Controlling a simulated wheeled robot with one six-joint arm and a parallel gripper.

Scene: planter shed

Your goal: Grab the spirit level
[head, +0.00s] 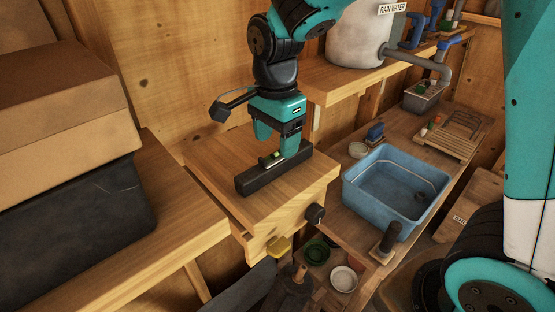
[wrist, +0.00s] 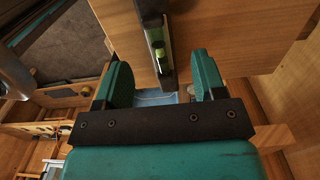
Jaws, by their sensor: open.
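The spirit level (head: 252,181) is a dark bar with a small green vial, lying flat on top of a wooden cabinet (head: 225,153) in the head view. In the wrist view, the spirit level (wrist: 152,18) runs down from the top edge, and its near end lies between the two teal fingers in the picture. My gripper (head: 277,143) is open and points down over the level. My gripper (wrist: 163,78) also shows its fingers apart in the wrist view, with nothing held. I cannot tell whether a finger touches the level.
A blue basin (head: 397,190) stands on the lower bench at the right. A rain water tank (head: 357,40) is on the shelf behind. The cabinet top around the level is otherwise clear. A black knob (head: 315,213) juts from its front.

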